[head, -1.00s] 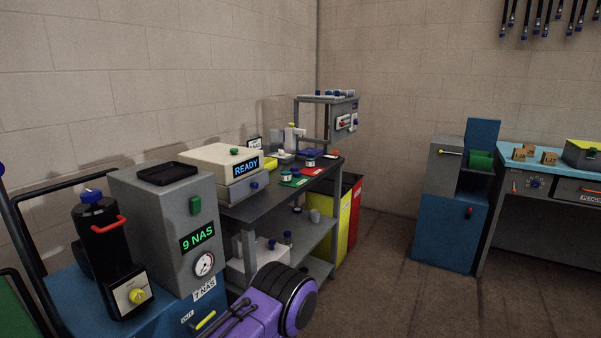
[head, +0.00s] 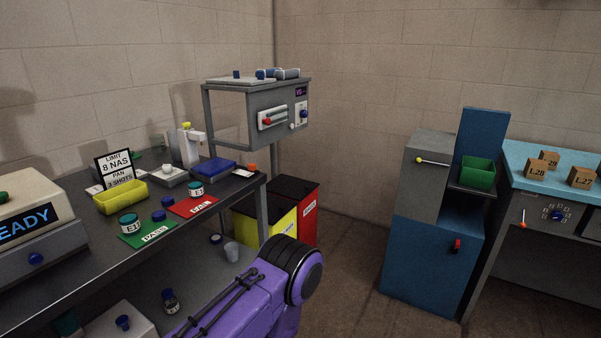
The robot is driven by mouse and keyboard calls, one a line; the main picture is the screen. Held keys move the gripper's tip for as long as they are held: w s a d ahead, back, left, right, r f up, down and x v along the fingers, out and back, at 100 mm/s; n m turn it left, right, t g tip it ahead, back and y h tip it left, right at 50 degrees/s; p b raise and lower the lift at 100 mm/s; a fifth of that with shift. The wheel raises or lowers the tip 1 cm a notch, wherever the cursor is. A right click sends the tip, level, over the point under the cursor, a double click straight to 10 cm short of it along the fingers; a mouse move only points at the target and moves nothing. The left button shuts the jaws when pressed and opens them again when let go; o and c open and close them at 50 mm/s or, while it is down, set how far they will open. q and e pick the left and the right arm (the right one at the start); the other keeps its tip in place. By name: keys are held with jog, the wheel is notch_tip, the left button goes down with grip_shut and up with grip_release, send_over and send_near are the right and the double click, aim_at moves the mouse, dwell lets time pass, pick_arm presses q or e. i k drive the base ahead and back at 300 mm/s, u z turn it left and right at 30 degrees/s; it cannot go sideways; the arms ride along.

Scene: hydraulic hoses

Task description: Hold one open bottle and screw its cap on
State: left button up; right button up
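A small labelled bottle (head: 129,225) stands on the green PASS mat (head: 146,236) on the dark bench. A second labelled bottle (head: 196,190) stands at the red mat (head: 193,207). Both are small in view, and I cannot tell for sure whether their tops are open. Two blue caps lie between the bottles: one cap (head: 158,215) at the green mat and another cap (head: 168,202) beside the red mat. Neither of my grippers shows in the head view; only a purple arm part of mine is at the bottom centre.
A yellow tray (head: 121,198), a sign (head: 115,168) and a blue pad (head: 215,167) share the bench (head: 85,255). A small dark bottle (head: 170,301) and a grey cup (head: 232,252) are on the lower shelf. Yellow and red bins stand beyond; floor right of them is clear.

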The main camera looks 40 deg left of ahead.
aim_at(128, 218)
jog(key=i, duration=2.05)
jog(key=u, duration=4.25)
